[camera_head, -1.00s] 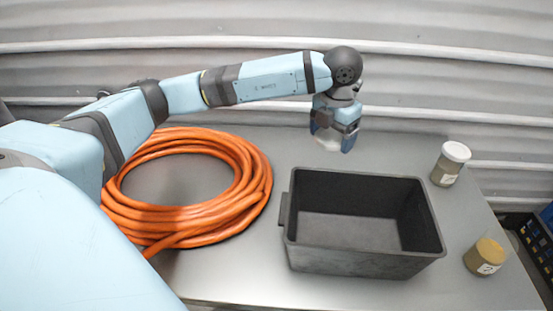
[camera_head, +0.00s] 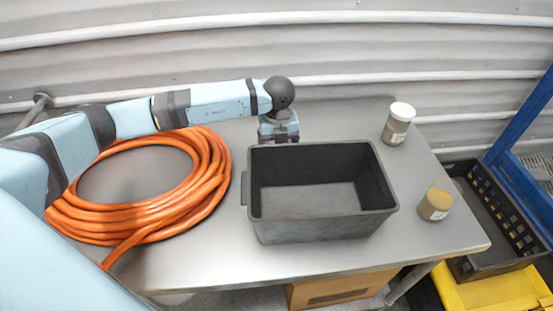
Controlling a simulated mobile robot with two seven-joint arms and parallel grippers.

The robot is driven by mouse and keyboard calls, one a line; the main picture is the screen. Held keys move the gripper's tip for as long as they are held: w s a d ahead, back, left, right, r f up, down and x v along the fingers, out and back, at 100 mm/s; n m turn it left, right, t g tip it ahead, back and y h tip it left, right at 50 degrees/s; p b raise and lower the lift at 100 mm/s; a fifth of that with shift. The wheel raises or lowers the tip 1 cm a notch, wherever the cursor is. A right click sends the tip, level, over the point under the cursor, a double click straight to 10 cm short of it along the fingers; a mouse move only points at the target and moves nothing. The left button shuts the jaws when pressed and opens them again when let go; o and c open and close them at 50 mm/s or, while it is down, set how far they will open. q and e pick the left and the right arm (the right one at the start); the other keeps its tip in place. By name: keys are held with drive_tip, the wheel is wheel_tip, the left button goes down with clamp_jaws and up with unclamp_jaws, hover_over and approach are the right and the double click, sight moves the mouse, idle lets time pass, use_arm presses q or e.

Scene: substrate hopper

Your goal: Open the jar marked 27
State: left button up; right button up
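Two jars stand at the right of the table. The rear jar (camera_head: 397,124) has a white lid on and a pale label. The front jar (camera_head: 435,204) shows a tan top with no white lid on it; its label is too small to read now. My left gripper (camera_head: 278,136) points down just behind the rear wall of the dark bin, away from both jars. Its fingertips are hidden or too small to judge, so I cannot tell if it holds anything now. My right gripper is not in view.
The dark grey bin (camera_head: 325,228) stands empty mid-table. A coiled orange hose (camera_head: 215,185) lies to its left. The steel table (camera_head: 225,270) is clear in front of the bin and around the jars. A black crate (camera_head: 505,215) and blue frame stand beyond the right edge.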

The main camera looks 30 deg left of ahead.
use_arm(q)
wheel_tip(320, 180, down, 7)
drive_tip(key=shift+f, duration=0.1)
idle(0.4)
drive_tip(key=shift+f, duration=0.15)
